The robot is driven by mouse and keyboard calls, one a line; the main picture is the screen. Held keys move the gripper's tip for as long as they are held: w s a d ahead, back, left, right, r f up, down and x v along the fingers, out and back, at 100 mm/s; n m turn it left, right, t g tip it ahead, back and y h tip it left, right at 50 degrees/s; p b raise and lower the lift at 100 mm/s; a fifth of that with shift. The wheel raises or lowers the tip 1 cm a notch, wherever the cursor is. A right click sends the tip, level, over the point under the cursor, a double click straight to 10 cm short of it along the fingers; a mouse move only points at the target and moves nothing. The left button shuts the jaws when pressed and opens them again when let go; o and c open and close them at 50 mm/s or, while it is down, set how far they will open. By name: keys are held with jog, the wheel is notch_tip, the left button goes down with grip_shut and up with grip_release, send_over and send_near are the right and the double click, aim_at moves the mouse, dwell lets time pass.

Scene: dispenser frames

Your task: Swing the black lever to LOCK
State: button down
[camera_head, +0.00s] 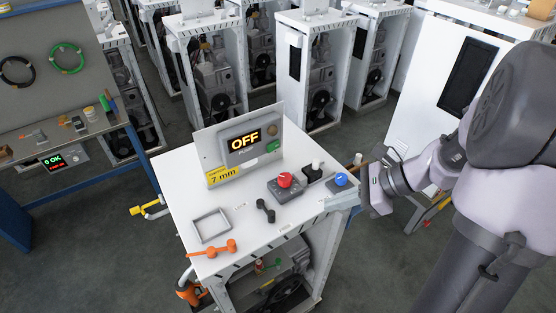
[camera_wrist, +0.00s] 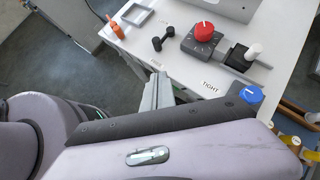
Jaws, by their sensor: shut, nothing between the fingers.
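The black lever (camera_head: 265,211) is a short bar with rounded ends on the white top of the dispenser frame. It also shows in the wrist view (camera_wrist: 163,38), near the top. Small labels lie on the white top near it, too small to read surely as LOCK. My gripper (camera_head: 342,199) is at the right edge of the frame top, to the right of the lever and apart from it. In the wrist view my gripper (camera_wrist: 157,92) is shut and empty, below the lever in the picture.
A red knob on a grey box (camera_head: 288,187), a white-topped black switch (camera_head: 314,172) and a blue knob (camera_head: 341,180) stand right of the lever. A grey square frame (camera_head: 211,225) and an orange lever (camera_head: 211,249) lie left. A display panel reading OFF (camera_head: 243,142) stands behind.

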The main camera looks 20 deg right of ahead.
jog(key=b, duration=0.1)
send_near(275, 218)
notch_tip(275, 218, down, 3)
jog(key=a, duration=0.1)
jog(key=w+a, duration=0.1)
jog(key=a, duration=0.1)
jog(key=shift+w+f, duration=0.2)
jog(key=shift+w, duration=0.15)
jog(key=shift+w+a, duration=0.2)
jog(key=shift+a, duration=0.2)
